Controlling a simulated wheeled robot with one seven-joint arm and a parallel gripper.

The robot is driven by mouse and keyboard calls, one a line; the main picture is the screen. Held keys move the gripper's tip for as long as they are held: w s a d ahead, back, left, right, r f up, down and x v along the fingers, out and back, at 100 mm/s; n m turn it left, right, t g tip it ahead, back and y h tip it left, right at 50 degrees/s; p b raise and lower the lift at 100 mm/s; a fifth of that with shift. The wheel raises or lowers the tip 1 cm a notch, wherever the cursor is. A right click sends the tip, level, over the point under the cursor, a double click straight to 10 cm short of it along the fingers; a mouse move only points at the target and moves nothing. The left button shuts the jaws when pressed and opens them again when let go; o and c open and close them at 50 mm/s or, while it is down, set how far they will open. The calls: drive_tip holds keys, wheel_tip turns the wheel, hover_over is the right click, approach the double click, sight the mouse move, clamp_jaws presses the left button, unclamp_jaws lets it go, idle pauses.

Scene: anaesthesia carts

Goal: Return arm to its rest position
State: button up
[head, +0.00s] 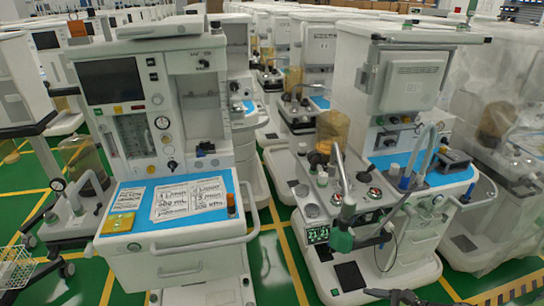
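A dark jointed piece at the bottom edge, right of centre, looks like the top of my gripper (405,298). Only a sliver of it shows, in front of the right-hand cart's base. Its fingertips are cut off by the frame, so I cannot tell whether it is open or shut, or whether it holds anything. The rest of my arm is not clearly seen.
A left anaesthesia cart (175,262) has a blue top with papers, a yellow pad (118,223) and a small orange-brown vial (231,205). A right cart (410,260) carries hoses and an amber canister (332,132). Green floor (279,270) shows between them. More carts crowd behind.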

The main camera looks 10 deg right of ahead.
drive_tip(key=s+a+r+n+g+h+p, duration=0.1)
drive_tip(key=s+a+r+n+g+h, duration=0.2)
drive_tip(key=a+r+n, duration=0.55)
drive_tip(key=s+a+r+n+g+h+p, duration=0.15)
drive_tip(key=a+r+n+h, duration=0.4)
drive_tip(key=r+n, duration=0.6)
drive_tip(key=s+a+r+n+t, duration=0.1)
drive_tip(key=s+a+r+n, duration=0.1)
drive_tip(key=s+r, duration=0.4)
drive_tip(key=shift+s+a+r+n+t, duration=0.2)
drive_tip(key=shift+a+r+n+t, duration=0.15)
drive_tip(key=shift+a+r, duration=0.35)
